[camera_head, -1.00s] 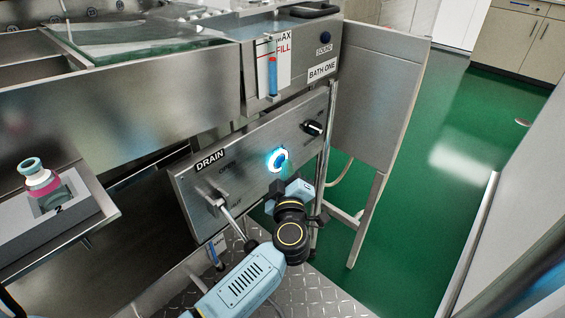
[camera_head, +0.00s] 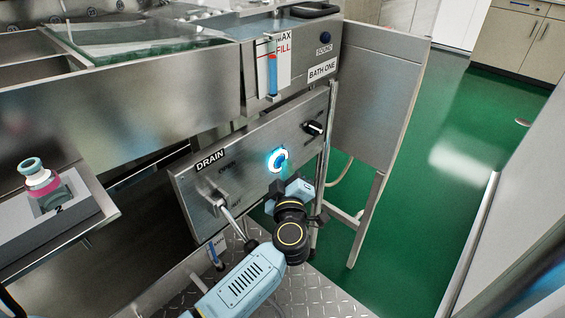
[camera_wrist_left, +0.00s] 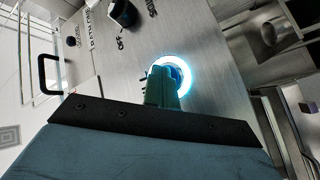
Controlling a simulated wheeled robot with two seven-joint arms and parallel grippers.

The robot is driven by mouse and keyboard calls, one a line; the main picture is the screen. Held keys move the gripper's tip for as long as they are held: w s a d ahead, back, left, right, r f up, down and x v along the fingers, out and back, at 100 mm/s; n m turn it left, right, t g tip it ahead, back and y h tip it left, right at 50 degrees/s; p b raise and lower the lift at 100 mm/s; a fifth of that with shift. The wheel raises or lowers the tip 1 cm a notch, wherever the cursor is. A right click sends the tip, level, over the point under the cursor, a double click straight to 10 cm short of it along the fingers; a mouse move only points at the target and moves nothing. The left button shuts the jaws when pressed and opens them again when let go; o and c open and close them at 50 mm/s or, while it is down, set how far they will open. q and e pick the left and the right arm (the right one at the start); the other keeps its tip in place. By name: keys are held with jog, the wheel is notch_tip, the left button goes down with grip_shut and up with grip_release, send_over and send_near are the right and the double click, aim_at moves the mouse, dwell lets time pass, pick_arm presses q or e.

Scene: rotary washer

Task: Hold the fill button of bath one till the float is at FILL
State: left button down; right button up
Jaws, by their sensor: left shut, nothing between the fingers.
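The fill button (camera_head: 278,160) on the steel front panel has a glowing blue-white ring. It also shows in the wrist view (camera_wrist_left: 184,72). My left gripper (camera_head: 283,174) is shut and empty, with its fingertips at the button's face. In the wrist view the fingers (camera_wrist_left: 165,88) cover part of the ring; they look to be touching the button. The BATH ONE gauge tube (camera_head: 272,76) holds a blue column with a small red float near its top, below the red FILL mark (camera_head: 283,48). My right gripper is out of view.
A black knob (camera_head: 313,128) sits up and right of the button. The DRAIN lever (camera_head: 227,213) sticks out left of my gripper. A small bottle with a pink band (camera_head: 40,177) stands in a holder at left. Green floor (camera_head: 420,210) lies open at right.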

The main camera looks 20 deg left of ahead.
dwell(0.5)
pick_arm(q)
jog(key=shift+s+d+p, duration=0.3)
jog(key=shift+d+p, duration=0.05)
jog(key=shift+d, duration=0.4)
jog(key=shift+d, duration=0.1)
jog(key=d, duration=0.1)
jog(key=s+d, duration=0.1)
jog(key=d, duration=0.1)
jog(key=d+p, duration=0.1)
jog(key=shift+s+d, duration=0.3)
jog(key=shift+s, duration=0.05)
jog(key=shift+f, duration=0.1)
